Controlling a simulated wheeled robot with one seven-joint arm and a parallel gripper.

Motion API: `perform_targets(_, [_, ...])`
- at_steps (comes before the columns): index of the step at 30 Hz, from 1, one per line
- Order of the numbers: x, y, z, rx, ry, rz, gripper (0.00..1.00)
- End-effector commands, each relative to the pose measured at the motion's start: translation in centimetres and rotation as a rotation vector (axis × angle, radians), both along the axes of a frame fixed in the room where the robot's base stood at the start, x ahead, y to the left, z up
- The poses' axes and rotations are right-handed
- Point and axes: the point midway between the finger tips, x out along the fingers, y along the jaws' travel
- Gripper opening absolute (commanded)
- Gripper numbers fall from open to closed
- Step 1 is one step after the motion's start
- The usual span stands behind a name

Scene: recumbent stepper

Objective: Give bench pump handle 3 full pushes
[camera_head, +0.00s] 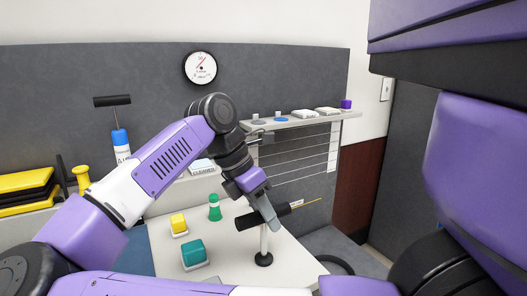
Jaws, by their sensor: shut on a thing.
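The bench pump stands on the pale bench top. A slim light rod (263,241) rises from its round black base (263,259) toward a black handle bar (246,220). My gripper (268,218) comes down from the upper left and is shut on this bar near its middle. The fingers hide part of the bar and the top of the rod. The bar looks slightly tilted, its right end higher. The rod's travel is hard to judge from this view.
A green block (194,252), a yellow block (179,223) and a green bottle-like piece (214,209) stand left of the pump. A shelf (340,117) with small items is behind. A blue-white cylinder (121,146) with a black T-handle stands further left. A round gauge (200,68) hangs above.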

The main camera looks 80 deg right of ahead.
Motion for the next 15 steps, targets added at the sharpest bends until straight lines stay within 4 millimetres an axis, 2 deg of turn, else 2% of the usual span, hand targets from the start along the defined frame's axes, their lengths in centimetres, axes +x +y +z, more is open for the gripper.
perform_targets(12, [0.0,0.1,6.1,0.0,-0.001,-0.001,0.0])
perform_targets(15, [0.0,0.1,6.9,0.0,0.001,-0.001,0.0])
